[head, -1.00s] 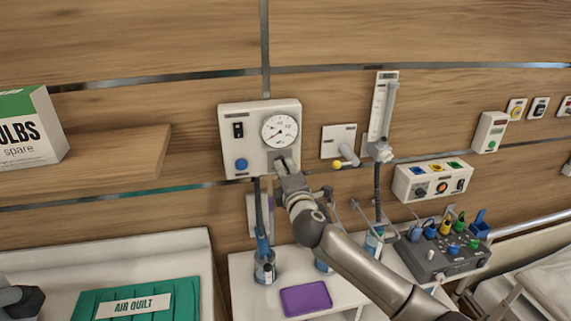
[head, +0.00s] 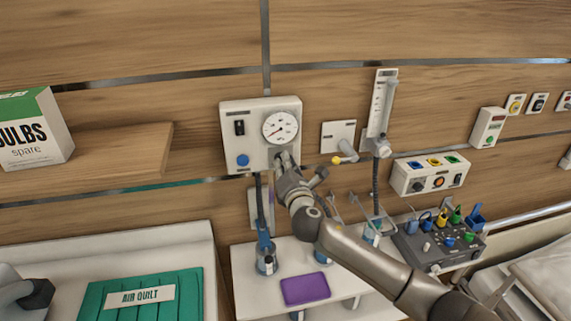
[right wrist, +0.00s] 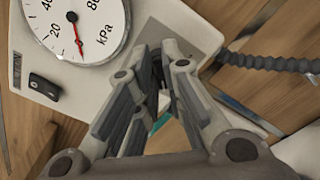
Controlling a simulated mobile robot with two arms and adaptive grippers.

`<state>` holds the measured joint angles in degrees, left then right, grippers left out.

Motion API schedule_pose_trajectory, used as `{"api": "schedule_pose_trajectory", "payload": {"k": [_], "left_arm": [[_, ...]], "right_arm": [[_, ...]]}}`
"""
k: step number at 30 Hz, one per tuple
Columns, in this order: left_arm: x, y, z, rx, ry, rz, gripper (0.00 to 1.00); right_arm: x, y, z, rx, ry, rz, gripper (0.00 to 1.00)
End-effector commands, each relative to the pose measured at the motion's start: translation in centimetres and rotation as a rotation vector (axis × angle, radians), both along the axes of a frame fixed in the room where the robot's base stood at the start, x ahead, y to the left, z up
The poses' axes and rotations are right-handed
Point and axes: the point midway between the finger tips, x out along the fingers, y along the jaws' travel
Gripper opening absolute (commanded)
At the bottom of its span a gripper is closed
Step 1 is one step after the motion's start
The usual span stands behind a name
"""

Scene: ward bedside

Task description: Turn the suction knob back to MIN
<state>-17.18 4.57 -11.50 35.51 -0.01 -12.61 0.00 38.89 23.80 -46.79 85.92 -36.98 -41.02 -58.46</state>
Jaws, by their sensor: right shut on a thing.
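The white suction panel (head: 230,160) is on the wood wall. It carries a round kPa gauge (head: 281,128), a dark switch (head: 239,128) and a blue button (head: 243,160). In the right wrist view the red needle of the gauge (right wrist: 77,25) points near the low end. My right gripper (head: 284,160) is at the panel's lower right corner, below the gauge. It is shut on the suction knob, which its fingers hide; its mark cannot be read. The fingers also show in the right wrist view (right wrist: 165,65). My left gripper does not show.
A flowmeter (head: 382,105) and its hose are right of the panel. A corrugated hose (right wrist: 265,63) runs close by the fingers. A wooden shelf (head: 120,155) is left.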

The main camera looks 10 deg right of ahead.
Motion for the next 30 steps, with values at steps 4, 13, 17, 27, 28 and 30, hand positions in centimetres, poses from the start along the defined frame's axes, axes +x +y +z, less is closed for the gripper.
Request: {"api": "schedule_pose_trajectory", "payload": {"k": [4,13,17,27,28,30], "left_arm": [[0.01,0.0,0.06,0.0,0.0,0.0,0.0],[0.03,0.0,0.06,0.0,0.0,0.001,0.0],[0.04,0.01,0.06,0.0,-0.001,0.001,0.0],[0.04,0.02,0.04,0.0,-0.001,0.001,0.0],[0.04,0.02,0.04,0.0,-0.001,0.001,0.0],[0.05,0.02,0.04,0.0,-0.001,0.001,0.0]], "right_arm": [[0.13,-0.15,0.52,-0.012,-0.008,-0.003,0.0],[0.15,-0.18,0.57,-0.015,-0.009,-0.004,0.0],[0.14,-0.15,0.55,-0.014,-0.009,-0.004,0.23],[0.07,-0.1,0.2,-0.013,-0.004,-0.002,0.5],[0.06,-0.09,0.19,-0.013,-0.004,-0.002,0.5],[0.05,-0.07,0.16,-0.012,-0.003,-0.001,0.5]]}}
